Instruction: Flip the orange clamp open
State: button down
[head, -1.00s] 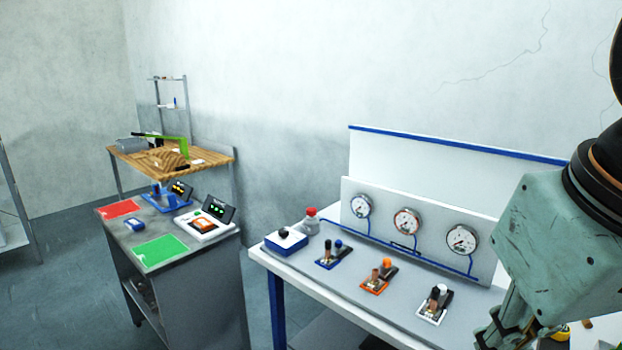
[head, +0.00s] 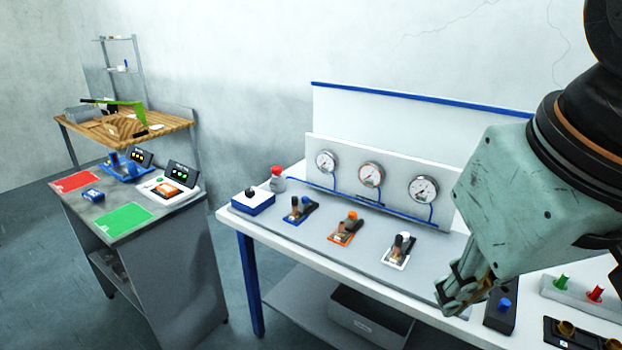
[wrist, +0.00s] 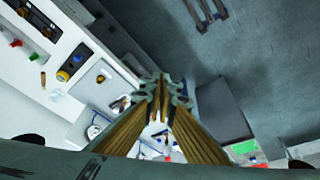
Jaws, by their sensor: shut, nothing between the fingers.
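The orange clamp (head: 346,231) sits on the white bench, in the middle of a row of three clamps. It has an orange base and an orange knob, and is too small to tell its lever position. The blue clamp (head: 299,211) is to its left and the white clamp (head: 400,249) to its right. My gripper (head: 456,303) is shut and empty, near the bench's front edge, to the right of and apart from the clamps. In the wrist view my gripper (wrist: 163,84) points over the bench edge; the orange clamp is not clearly seen there.
Three gauges (head: 371,174) stand on a panel behind the clamps. A blue-and-white box with a black knob (head: 253,200) and a red-capped bottle (head: 277,180) are at the bench's left. A black box with a blue button (head: 502,307) is right of my gripper. A grey bin (head: 370,318) is below.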

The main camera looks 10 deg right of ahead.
jog(key=w+d+f+n+h+p, duration=0.15)
jog(key=w+n, duration=0.55)
jog(key=w, duration=0.9)
jog(key=w+d+r+n+p, duration=0.1)
jog(key=w+d+n+p, duration=0.15)
jog(key=w+n, duration=0.95)
jog(key=w+a+f+n+p, duration=0.1)
jog(key=w+f+n, duration=0.2)
jog(key=w+f, duration=0.4)
jog(key=w+a+f+n+p, duration=0.1)
jog(key=w+f+n, duration=0.2)
jog(key=w, duration=1)
jog(key=w+f+n+p, duration=0.1)
jog(key=w+f+n, duration=0.3)
jog(key=w+f, duration=0.6)
jog(key=shift+a+f+h+p, duration=0.3)
jog(key=shift+a+h+p, duration=0.05)
jog(key=shift+a, duration=0.05)
jog(key=b, duration=0.2)
send_over(351, 222)
jog(key=s+a, duration=0.2)
jog(key=shift+d+f, duration=0.15)
jog(key=shift+f, duration=2.2)
jog(key=shift+d+f, duration=0.1)
jog(key=shift+f, duration=2.2)
jog(key=shift+d+p, duration=0.1)
jog(key=shift+p, duration=0.35)
